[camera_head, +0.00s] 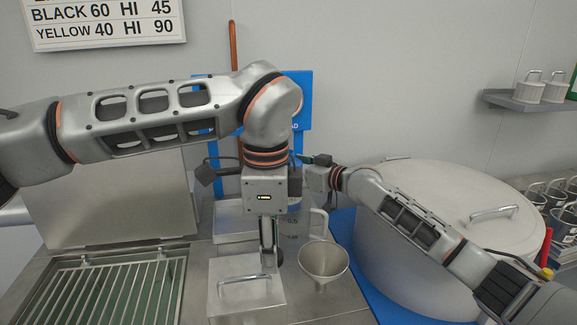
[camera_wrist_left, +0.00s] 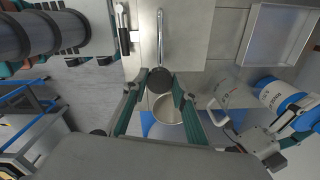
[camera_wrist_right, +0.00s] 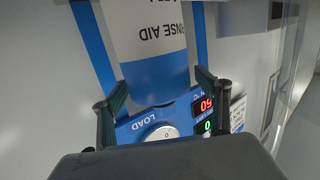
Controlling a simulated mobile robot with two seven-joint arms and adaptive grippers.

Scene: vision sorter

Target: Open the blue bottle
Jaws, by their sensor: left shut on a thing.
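The blue bottle (camera_wrist_right: 150,45) is white and blue with "RINSE AID" lettering, upside down in the right wrist view. My right gripper (camera_wrist_right: 160,88) has its fingers against both sides of it. The bottle also shows at the right of the left wrist view (camera_wrist_left: 283,97). My left gripper's fingers (camera_wrist_left: 159,88) are closed around a small dark round piece (camera_wrist_left: 159,77), apart from the bottle. The piece looks like a cap; I cannot tell for certain.
A clear measuring jug (camera_head: 318,222) and a grey funnel (camera_head: 324,260) stand close by my left gripper. A lidded steel box (camera_head: 245,298) with a bar handle is below it. A large round lidded drum (camera_head: 455,195) stands at the right, a grated basin (camera_head: 110,290) at the left.

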